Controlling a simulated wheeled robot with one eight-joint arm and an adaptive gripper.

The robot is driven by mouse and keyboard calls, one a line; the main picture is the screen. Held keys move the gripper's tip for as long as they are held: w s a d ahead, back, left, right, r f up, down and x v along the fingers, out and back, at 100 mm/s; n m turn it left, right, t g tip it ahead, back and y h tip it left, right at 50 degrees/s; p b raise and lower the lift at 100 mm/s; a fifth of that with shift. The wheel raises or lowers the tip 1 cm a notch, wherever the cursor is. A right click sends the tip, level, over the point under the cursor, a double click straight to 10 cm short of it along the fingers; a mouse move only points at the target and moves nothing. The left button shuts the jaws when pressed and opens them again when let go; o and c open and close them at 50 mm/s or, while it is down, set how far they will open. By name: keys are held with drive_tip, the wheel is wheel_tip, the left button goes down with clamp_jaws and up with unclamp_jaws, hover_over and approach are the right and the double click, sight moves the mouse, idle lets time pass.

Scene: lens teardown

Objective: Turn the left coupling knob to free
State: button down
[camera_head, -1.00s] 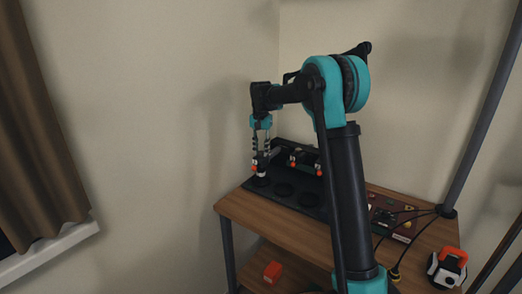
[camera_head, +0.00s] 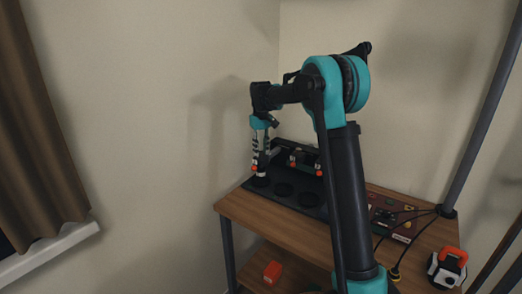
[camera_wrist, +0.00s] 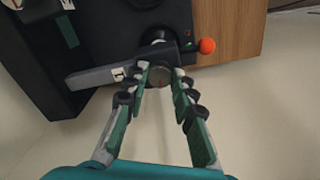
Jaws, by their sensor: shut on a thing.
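In the head view my gripper (camera_head: 261,165) points down at the left end of the black fixture (camera_head: 310,207). The knob cannot be made out there. A small light label with a dark mark sits on the bar (camera_wrist: 92,77), left of the knob.
The fixture stands on a wooden table (camera_head: 260,217). A control panel (camera_head: 395,212) with cables and an orange-and-white device (camera_head: 447,268) are at the right. An orange block (camera_head: 272,271) lies on the lower shelf.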

sight(261, 152)
drive_tip(key=shift+n, duration=0.9)
drive_tip(key=c, duration=1.3)
unclamp_jaws()
drive_tip(key=shift+o, duration=0.2)
drive_tip(key=shift+r, duration=0.1)
wheel_tip(261, 152, up, 12)
drive_tip(key=shift+s, duration=0.1)
